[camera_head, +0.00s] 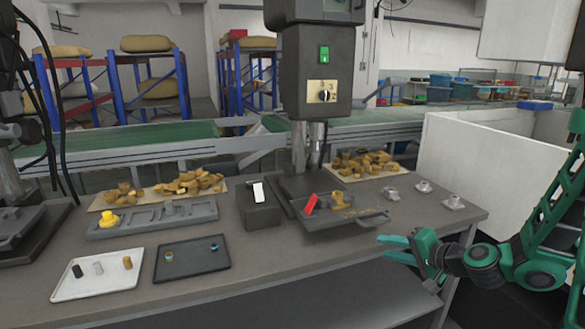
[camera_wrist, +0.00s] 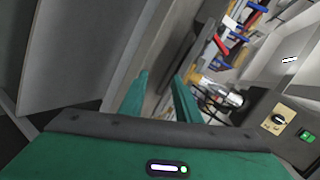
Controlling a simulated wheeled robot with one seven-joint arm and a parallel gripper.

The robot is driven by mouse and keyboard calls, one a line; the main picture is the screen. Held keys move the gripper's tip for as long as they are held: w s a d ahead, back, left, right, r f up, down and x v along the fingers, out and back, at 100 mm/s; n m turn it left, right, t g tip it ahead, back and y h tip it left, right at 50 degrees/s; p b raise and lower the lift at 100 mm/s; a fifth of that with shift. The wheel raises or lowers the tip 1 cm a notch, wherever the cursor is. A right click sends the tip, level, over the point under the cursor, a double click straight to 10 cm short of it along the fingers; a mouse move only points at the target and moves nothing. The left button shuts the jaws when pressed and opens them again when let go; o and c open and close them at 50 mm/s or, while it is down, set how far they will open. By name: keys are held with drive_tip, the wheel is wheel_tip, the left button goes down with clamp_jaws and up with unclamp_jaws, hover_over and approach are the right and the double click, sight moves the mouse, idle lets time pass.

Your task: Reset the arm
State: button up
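My arm is green and dark grey and comes in from the right of the head view. My gripper (camera_head: 388,248) is at the front right edge of the grey workbench (camera_head: 290,245), pointing left. Its two green fingers are apart with nothing between them. In the wrist view my gripper (camera_wrist: 160,85) also shows two separated, empty fingers. The wrist view is tilted and shows the machine's green switch (camera_wrist: 308,136) and knob panel at the right.
A dark tray (camera_head: 345,222) holds a red piece and a brass part. A white tray (camera_head: 100,285) and a black tray (camera_head: 192,268) lie at left. Metal parts (camera_head: 424,187) sit at the right. A white panel (camera_head: 480,165) stands behind my arm.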

drive_tip(key=s+d+r+n+g+h, duration=0.1)
drive_tip(key=s+d+r+g+h, duration=0.1)
drive_tip(key=s, duration=1)
drive_tip(key=s+d+r+n+g+h, duration=0.1)
drive_tip(key=s+d+g, duration=0.4)
drive_tip(key=s, duration=0.7)
drive_tip(key=s+d+r+g+h, duration=0.3)
drive_tip(key=s+d+g, duration=0.1)
drive_tip(key=s, duration=0.8)
drive_tip(key=shift+s+d+r+n, duration=0.2)
drive_tip(key=shift+s+d+n, duration=0.05)
drive_tip(key=shift+d+n, duration=0.2)
drive_tip(key=shift+w+f+g, duration=0.25)
drive_tip(key=shift+w+g, duration=0.05)
drive_tip(key=shift+w, duration=0.35)
